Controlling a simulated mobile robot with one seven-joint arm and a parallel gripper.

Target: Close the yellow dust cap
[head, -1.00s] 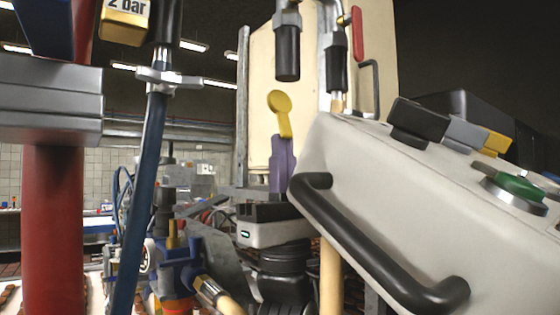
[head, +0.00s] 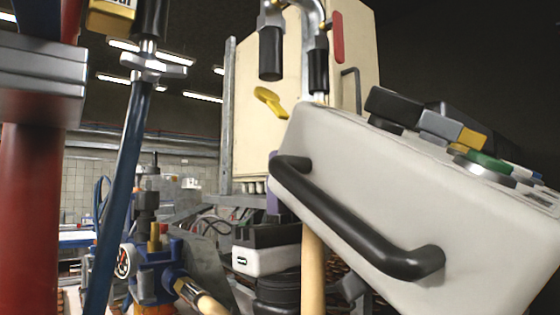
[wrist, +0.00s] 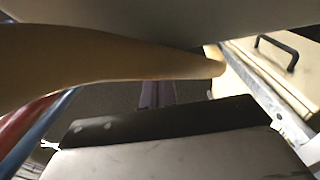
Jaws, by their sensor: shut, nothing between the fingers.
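The yellow dust cap (head: 269,102) shows in the head view, in front of a cream panel and below a hanging black cylinder. My gripper (head: 272,200) has purple fingers, below the cap and mostly hidden behind the white box. The fingers also show in the wrist view (wrist: 157,94), close together and empty. I see no contact with the cap. The cap does not show in the wrist view.
The white box (head: 420,190) with a black handle (head: 355,225) and coloured buttons fills the right foreground. A red post (head: 35,220) and blue hose (head: 118,200) stand at left. The wooden handle (wrist: 90,65) crosses the wrist view close to the camera.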

